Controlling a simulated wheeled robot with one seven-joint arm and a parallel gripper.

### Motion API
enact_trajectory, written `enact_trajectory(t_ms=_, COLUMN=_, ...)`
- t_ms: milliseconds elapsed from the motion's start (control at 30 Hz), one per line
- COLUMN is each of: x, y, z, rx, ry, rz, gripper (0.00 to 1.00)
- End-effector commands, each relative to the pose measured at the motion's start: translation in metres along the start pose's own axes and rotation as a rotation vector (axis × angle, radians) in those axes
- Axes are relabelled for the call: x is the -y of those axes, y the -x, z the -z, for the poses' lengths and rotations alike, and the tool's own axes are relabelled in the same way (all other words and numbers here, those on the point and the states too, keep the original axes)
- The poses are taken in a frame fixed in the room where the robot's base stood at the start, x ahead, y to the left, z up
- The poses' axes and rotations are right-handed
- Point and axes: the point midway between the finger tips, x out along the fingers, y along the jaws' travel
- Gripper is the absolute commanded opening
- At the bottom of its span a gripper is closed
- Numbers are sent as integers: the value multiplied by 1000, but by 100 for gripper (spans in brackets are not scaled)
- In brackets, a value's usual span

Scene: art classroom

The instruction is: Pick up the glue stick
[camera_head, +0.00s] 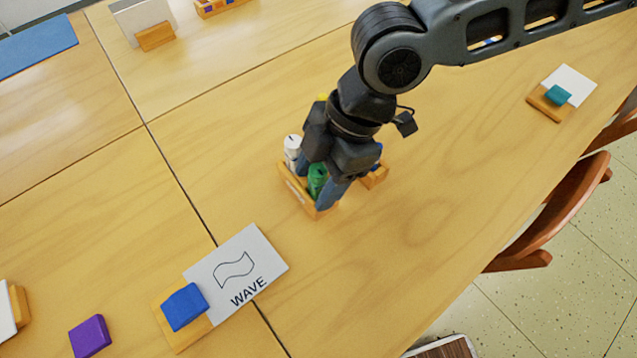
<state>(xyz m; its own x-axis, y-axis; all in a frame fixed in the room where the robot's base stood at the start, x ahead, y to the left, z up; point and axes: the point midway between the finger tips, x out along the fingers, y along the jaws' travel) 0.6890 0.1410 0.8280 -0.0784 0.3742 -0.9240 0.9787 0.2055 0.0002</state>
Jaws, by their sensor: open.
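A small wooden tray (293,188) stands on the table and holds a green cylinder (317,180) and a white cylinder (292,147) with a dark mark on top. I cannot tell for sure which of these is the glue stick. My gripper (315,190) is open and points down over the tray. Its blue-grey fingers stand on either side of the green cylinder; I cannot tell whether they touch it. The white cylinder is just left of the fingers. My gripper hides the back part of the tray.
A wooden block (376,176) is partly hidden right of the gripper. A WAVE card (238,265) lies at front left with a blue block (184,306) on a wooden holder. A purple block (90,336) lies further left. Chairs (555,215) line the right edge.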

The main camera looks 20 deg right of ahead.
Motion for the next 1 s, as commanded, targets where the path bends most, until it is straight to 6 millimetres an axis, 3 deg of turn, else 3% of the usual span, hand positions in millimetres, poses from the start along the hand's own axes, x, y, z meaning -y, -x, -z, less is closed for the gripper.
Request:
enact_trajectory(t_ms=167, x=0, y=0, z=0, rx=0, ry=0, rz=0, gripper=56)
enact_trajectory(t_ms=733, x=0, y=0, z=0, rx=0, ry=0, rz=0, gripper=2)
enact_trajectory(t_ms=1000, x=0, y=3, z=1, rx=0, ry=0, rz=-1, gripper=1)
